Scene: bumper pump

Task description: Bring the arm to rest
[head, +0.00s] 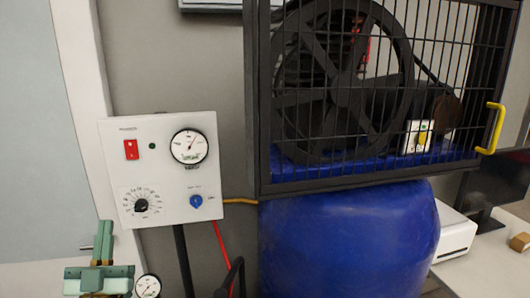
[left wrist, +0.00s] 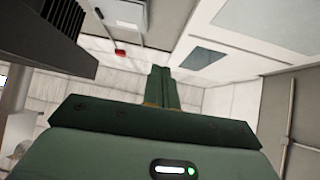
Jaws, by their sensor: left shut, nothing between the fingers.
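My left gripper (head: 104,240) is at the lower left of the head view, below the white control panel (head: 115,165) and apart from it. Its green fingers are together with nothing between them. In the left wrist view the shut fingers (left wrist: 162,85) point up toward the ceiling area, with no object at their tips. The panel carries a red switch (head: 131,149), a round gauge (head: 189,146), a black dial (head: 141,206) and a blue knob (head: 196,201). My right gripper is in neither view.
A blue tank (head: 345,240) with a caged flywheel (head: 343,85) above it stands right of the panel. The cage has a yellow handle (head: 491,128). A small gauge (head: 148,286) is right beside my left gripper in the picture. A desk (head: 480,270) is at the lower right.

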